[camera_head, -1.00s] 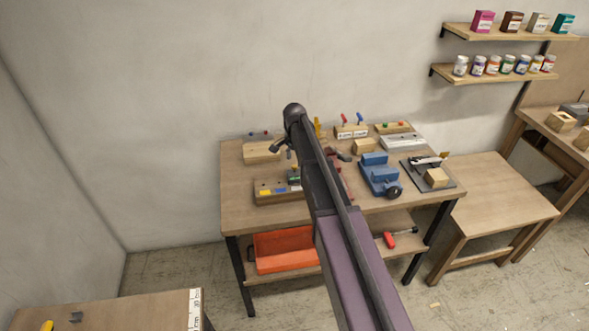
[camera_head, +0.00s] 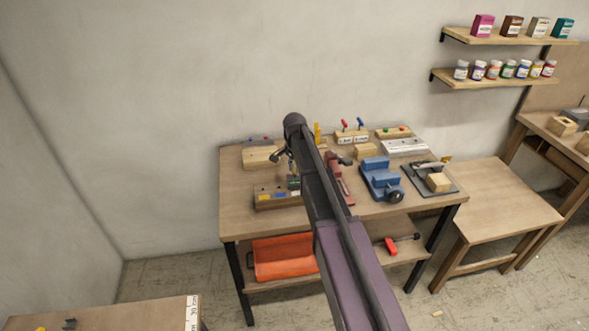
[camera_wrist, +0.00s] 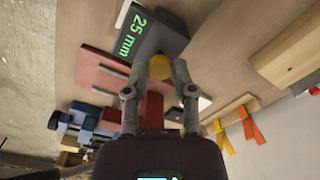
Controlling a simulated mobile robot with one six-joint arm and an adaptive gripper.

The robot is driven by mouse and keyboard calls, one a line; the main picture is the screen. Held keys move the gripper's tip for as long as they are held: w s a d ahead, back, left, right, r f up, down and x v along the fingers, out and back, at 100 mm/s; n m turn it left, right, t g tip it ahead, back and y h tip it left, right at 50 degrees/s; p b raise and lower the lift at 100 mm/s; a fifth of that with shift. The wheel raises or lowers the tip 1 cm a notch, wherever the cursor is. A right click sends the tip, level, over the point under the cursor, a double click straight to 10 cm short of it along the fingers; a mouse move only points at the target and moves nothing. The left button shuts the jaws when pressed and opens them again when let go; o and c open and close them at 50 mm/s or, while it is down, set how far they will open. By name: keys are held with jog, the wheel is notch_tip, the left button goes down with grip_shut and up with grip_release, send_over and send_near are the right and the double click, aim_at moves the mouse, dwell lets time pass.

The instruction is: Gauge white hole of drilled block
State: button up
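The drilled block (camera_head: 277,201) is a long wooden block with yellow, blue and white marks along its front. It lies at the left front of the bench in the head view. A dark box with a green readout (camera_head: 293,182) stands by its right end. In the wrist view the dark box (camera_wrist: 158,35) reads "25 mm". My gripper (camera_head: 283,155) is above the box and the block's right part. In the wrist view my gripper (camera_wrist: 163,70) has its fingertips close around a yellow round-topped piece (camera_wrist: 160,67); its lower part is hidden. The white hole itself cannot be made out.
A red vise (camera_head: 336,172) and a blue vise (camera_head: 380,180) stand to the right. A wooden block (camera_head: 260,157) lies behind on the left. An orange bin (camera_head: 284,257) sits on the lower shelf. The bench's left front corner is clear.

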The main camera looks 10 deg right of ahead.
grip_shut()
jog(key=shift+r+p, duration=1.55)
jog(key=o, duration=0.8)
grip_release()
jog(key=shift+c, duration=0.2)
jog(key=shift+f, duration=0.2)
